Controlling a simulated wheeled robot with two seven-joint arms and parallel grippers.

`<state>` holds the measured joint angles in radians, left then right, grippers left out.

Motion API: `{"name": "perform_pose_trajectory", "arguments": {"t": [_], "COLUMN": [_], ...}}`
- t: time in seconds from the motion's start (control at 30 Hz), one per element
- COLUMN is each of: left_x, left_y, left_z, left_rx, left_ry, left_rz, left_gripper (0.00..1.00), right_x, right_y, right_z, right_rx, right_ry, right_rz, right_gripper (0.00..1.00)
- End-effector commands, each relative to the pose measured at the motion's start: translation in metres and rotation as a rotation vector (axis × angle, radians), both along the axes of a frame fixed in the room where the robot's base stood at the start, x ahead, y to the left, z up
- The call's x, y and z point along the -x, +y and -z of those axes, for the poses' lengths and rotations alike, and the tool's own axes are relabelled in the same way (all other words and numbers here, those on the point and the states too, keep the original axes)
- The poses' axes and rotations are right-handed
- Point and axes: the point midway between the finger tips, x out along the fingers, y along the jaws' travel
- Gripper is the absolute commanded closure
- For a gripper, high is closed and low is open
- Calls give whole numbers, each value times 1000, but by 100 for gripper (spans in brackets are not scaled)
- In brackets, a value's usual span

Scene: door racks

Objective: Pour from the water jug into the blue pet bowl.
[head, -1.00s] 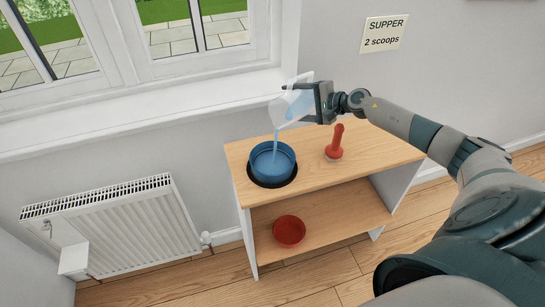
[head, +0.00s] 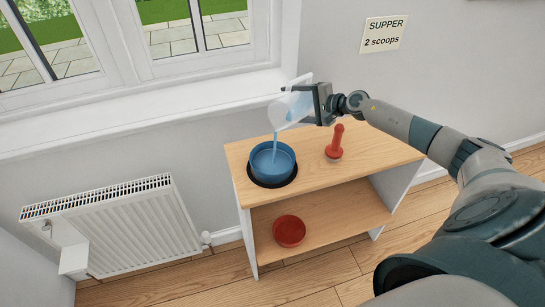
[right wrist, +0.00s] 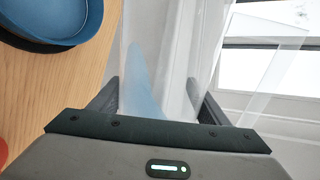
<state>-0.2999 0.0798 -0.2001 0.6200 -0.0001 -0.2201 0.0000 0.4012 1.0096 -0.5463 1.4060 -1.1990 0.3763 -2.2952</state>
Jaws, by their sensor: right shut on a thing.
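The clear water jug (head: 291,107) is tilted to the left in the head view, above the blue pet bowl (head: 287,165). A stream of water (head: 275,145) runs from its lip into the bowl. The bowl sits in a dark round recess in the wooden top of a small stand and has water in it. My right gripper (head: 313,103) is shut on the jug. In the right wrist view the jug (right wrist: 160,60) is between the fingers (right wrist: 155,95), with bluish water inside, and the bowl (right wrist: 50,20) is at the upper left. My left gripper is not in view.
A red bowl (head: 289,230) is on the lower shelf. A white radiator (head: 115,230) is at the left, and a windowsill (head: 140,118) runs behind. A wall note reads "SUPPER 2 scoops".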

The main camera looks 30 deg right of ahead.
Motion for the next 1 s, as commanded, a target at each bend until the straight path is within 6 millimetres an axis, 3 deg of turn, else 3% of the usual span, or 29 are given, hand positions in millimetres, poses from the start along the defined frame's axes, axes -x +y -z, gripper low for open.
{"name": "perform_pose_trajectory", "arguments": {"t": [0.77, 0.9, 1.0], "left_x": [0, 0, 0], "left_y": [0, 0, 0], "left_z": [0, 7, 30], "left_rx": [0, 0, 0], "left_ry": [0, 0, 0], "left_rz": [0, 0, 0], "left_gripper": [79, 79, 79], "right_x": [0, -6, -5], "right_y": [1, -13, -11], "right_z": [0, -8, 1], "right_rx": [7, -93, -159], "right_ry": [-4, 30, 56], "right_rz": [0, 5, 0], "right_gripper": [66, 66, 66]}}
